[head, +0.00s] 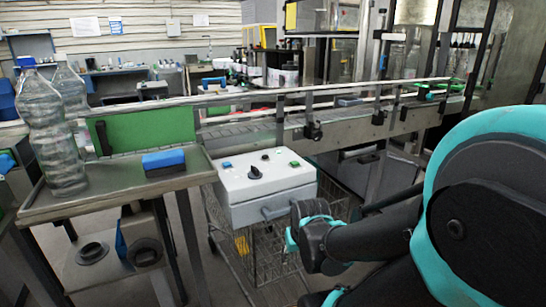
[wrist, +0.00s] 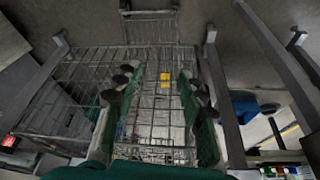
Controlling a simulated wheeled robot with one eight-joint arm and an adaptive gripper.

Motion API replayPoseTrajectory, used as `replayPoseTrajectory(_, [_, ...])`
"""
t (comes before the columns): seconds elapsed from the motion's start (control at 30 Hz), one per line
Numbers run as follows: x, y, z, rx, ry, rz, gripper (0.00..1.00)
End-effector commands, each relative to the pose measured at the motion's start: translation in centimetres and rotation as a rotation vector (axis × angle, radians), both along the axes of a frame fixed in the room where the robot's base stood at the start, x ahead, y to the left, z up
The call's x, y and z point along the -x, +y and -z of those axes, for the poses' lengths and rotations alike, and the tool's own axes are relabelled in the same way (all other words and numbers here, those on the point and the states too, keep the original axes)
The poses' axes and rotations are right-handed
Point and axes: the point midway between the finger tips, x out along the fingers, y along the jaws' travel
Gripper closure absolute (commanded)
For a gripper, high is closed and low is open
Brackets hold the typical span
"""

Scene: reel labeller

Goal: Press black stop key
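A white control box (head: 266,186) stands in the middle of the head view. Its sloped top carries a small black key (head: 265,156) near the back, a larger black rotary knob (head: 254,173), a blue key (head: 227,165) at the left and a green key (head: 294,164) at the right. I cannot read any label, so which black control is the stop key is unclear. My gripper (wrist: 157,88) shows in the wrist view with its green-lined fingers apart and nothing between them. It points down over a wire cart. The control keys are not in the wrist view.
The wire cart (wrist: 150,60) stands below the box. A steel side table (head: 120,187) at the left holds clear bottles (head: 55,130) and a blue block (head: 164,161). A conveyor (head: 240,132) runs behind the box. The space directly above the box top is clear.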

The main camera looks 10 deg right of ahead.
Motion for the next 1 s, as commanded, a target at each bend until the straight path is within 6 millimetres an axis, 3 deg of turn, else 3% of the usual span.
replayPoseTrajectory(0.03, [-0.01,0.0,0.0,0.0,0.0,0.0,0.65])
replayPoseTrajectory(0.33, [-0.02,0.0,-0.01,0.0,0.0,0.0,1.0])
replayPoseTrajectory(1.0, [-0.03,0.0,-0.01,0.0,0.0,0.0,1.0])
